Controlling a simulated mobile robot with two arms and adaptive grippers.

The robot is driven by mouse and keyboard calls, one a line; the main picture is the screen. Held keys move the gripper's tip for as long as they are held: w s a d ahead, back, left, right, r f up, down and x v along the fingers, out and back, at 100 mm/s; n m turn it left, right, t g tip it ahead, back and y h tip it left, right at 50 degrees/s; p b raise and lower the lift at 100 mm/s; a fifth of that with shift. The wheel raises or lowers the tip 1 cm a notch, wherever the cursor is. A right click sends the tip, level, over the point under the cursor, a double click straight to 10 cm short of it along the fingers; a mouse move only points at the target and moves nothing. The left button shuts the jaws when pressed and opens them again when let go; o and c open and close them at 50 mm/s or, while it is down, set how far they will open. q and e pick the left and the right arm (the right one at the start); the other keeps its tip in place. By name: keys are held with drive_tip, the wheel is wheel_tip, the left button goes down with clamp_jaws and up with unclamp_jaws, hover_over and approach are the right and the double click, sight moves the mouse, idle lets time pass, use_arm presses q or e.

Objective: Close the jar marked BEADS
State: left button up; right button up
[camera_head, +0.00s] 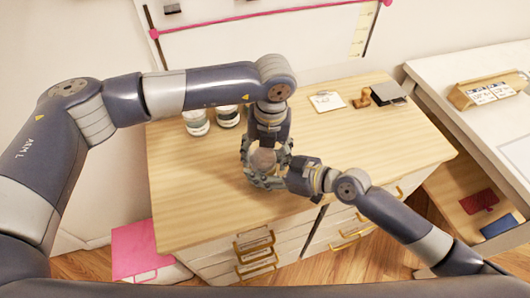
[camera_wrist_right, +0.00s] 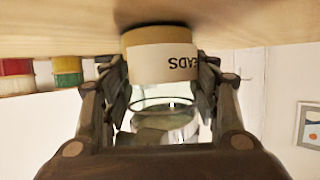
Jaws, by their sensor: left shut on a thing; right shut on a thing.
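The jar marked BEADS (camera_wrist_right: 162,65) stands on the wooden cabinet top (camera_head: 200,210). In the right wrist view the picture is upside down; its label reads partly as "EADS" and clear glass shows beyond it. My right gripper (camera_wrist_right: 161,85) has its fingers on both sides of the jar and is shut on it; it also shows in the head view (camera_head: 268,180). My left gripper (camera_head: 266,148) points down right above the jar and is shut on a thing. A pale round surface shows between the grippers; I cannot tell whether it is the lid.
Two more jars (camera_head: 196,122) (camera_head: 228,117) stand behind, to the left. A clipboard (camera_head: 326,100), a wooden stamp (camera_head: 362,99) and a dark flat item (camera_head: 388,93) lie at the back right. The front right of the top is clear. A white desk (camera_head: 450,75) stands to the right.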

use_arm(q)
drive_tip(key=shift+a+f, duration=0.3)
drive_tip(key=shift+f, duration=0.05)
drive_tip(key=o, duration=0.6)
drive_tip(key=shift+c, duration=0.2)
drive_tip(key=shift+w+d, duration=0.1)
drive_tip(key=shift+d+r, duration=0.1)
drive_tip(key=shift+r, duration=0.05)
drive_tip(key=shift+d+r, duration=0.2)
drive_tip(key=shift+r, duration=1.85)
drive_tip(key=shift+c, duration=0.2)
drive_tip(key=c, duration=1.4)
